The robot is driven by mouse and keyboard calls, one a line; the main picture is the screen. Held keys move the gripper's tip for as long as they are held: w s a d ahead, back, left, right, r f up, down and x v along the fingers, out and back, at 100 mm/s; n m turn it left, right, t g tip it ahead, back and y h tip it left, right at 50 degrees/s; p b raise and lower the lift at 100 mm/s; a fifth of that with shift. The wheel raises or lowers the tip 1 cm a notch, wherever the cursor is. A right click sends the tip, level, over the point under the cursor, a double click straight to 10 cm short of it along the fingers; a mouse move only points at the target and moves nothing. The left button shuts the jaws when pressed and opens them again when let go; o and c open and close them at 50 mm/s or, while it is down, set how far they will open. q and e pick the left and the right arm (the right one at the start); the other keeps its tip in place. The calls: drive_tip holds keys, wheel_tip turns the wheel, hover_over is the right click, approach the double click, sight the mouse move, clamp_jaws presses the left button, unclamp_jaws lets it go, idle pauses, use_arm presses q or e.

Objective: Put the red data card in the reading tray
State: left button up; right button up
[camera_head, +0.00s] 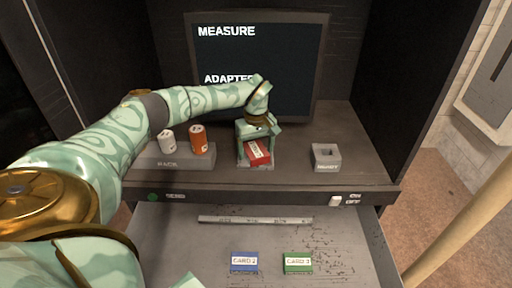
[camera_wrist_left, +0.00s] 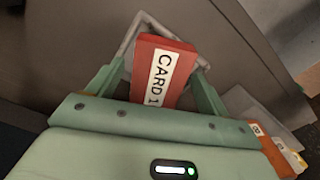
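The red data card (camera_head: 259,154), labelled CARD 1 in the left wrist view (camera_wrist_left: 160,75), lies in a shallow grey tray (camera_head: 243,165) on the bench shelf. The tray's raised rim shows around the card's far end in the left wrist view (camera_wrist_left: 126,42). My left gripper (camera_head: 256,148) is directly above the tray, fingers pointing down on either side of the card. A gap shows between the left-hand finger and the card, so the gripper looks open. The fingers hide part of the tray. My right gripper is not recognisable in either view.
A grey rack (camera_head: 172,159) holds a white cylinder (camera_head: 167,141) and an orange cylinder (camera_head: 198,139). A small grey box (camera_head: 326,157) stands to the right. A screen (camera_head: 290,70) is behind. The open drawer (camera_head: 345,240) holds a blue card (camera_head: 244,262) and a green card (camera_head: 298,262).

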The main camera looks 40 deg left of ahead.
sight(256, 150)
use_arm(q)
wheel_tip(256, 150, up, 13)
drive_tip(key=p, duration=0.2)
idle(0.3)
idle(0.4)
